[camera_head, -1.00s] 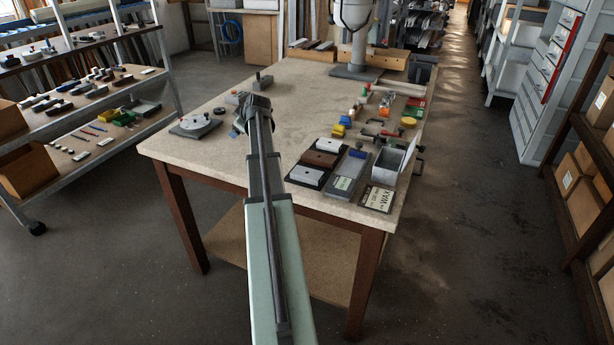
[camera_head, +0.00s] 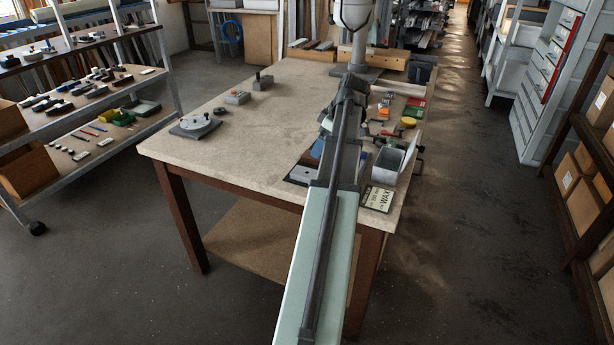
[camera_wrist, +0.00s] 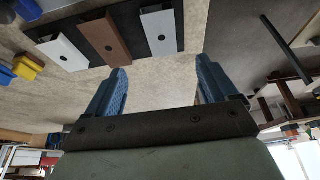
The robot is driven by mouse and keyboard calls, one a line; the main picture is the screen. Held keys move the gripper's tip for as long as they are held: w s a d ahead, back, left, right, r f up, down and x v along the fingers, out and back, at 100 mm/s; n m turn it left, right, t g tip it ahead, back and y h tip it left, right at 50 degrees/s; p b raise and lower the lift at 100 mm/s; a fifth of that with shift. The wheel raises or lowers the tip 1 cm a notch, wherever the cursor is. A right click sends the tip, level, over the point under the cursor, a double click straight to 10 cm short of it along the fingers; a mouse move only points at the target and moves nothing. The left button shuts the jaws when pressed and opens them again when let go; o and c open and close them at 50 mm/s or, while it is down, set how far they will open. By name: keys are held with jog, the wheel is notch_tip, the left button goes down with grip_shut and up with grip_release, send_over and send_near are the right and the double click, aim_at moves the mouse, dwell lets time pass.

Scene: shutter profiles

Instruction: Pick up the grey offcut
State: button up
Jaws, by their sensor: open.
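The grey offcut (camera_wrist: 158,32) lies on a dark board at the end of a row of three, in the wrist view. It is light grey with a dark round spot. In the head view its pale top (camera_head: 301,174) shows just left of my arm, near the table's front edge. My gripper (camera_wrist: 161,66) is open and empty, with blue fingers pointing towards the row. The grey offcut is apart from the fingers, beyond the tips and roughly between them in the picture. In the head view my arm hides most of the gripper.
A brown offcut (camera_wrist: 105,40) and a white one (camera_wrist: 62,52) lie beside the grey one. A grey open bin (camera_head: 386,165) and a WAX label card (camera_head: 377,198) are right of my arm. A round dial device (camera_head: 195,124) stands at left. The table's left middle is clear.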

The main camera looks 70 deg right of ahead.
send_over(309, 170)
jog(key=s+a, duration=0.1)
jog(key=s, duration=0.2)
jog(key=f, duration=0.6)
jog(key=shift+w+a+f, duration=0.2)
jog(key=shift+f, duration=0.05)
jog(key=shift+x, duration=2.65)
jog(key=shift+a, duration=0.15)
jog(key=c, duration=1.1)
jog(key=shift+r, duration=0.1)
jog(key=shift+c, duration=0.2)
notch_tip(309, 170, up, 10)
